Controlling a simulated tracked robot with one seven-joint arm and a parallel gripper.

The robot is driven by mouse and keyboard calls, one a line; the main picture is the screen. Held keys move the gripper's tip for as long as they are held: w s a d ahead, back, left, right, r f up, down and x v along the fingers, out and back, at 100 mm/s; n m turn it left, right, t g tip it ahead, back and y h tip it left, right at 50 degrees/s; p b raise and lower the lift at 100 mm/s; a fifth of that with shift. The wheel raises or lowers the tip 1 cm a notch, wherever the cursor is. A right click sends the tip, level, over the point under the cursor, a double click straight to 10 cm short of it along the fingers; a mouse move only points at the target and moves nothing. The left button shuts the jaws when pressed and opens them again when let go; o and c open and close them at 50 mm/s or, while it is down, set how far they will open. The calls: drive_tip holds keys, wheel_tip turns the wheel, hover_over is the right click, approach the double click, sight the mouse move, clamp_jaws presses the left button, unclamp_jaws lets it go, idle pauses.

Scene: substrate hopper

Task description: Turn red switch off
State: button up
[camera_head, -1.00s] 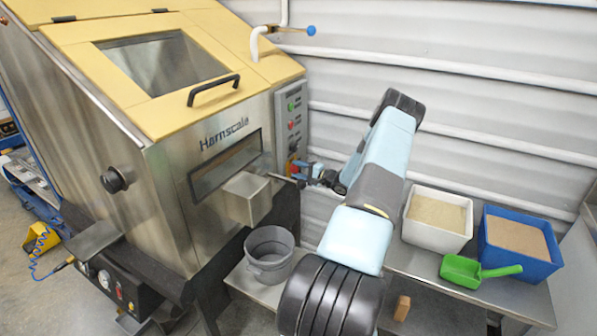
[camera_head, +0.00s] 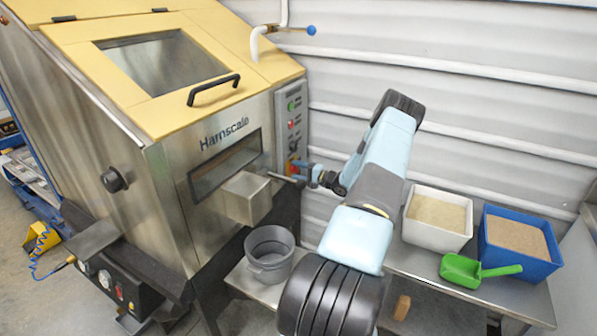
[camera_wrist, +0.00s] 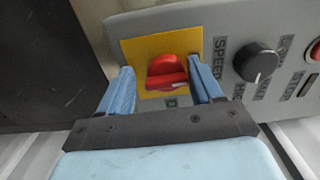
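The red switch (camera_wrist: 167,73) is a rotary knob on a yellow square plate (camera_wrist: 133,50) on the grey control panel, seen in the wrist view. My gripper (camera_wrist: 163,85) is open, with one blue finger on each side of the red switch. Visible gaps separate the fingers from the knob in the picture. In the head view my gripper (camera_head: 300,171) is at the lower part of the control panel (camera_head: 283,116), on the right side of the machine. The red switch is too small and partly covered there to judge its position.
A black speed knob (camera_wrist: 256,62) and a red button (camera_wrist: 315,51) sit right of the switch. The metal chute (camera_head: 247,197) juts out near my gripper. A grey bucket (camera_head: 269,254), a white bin (camera_head: 437,218), a blue bin (camera_head: 519,243) and a green scoop (camera_head: 478,270) stand below.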

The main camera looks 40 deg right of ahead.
drive_tip(key=shift+o, duration=0.8)
drive_tip(key=shift+w+r, duration=0.1)
drive_tip(key=shift+w, duration=0.05)
drive_tip(key=shift+d+r, duration=0.1)
drive_tip(key=v, duration=1.3)
drive_tip(key=shift+s, duration=0.45)
drive_tip(key=shift+w, duration=0.1)
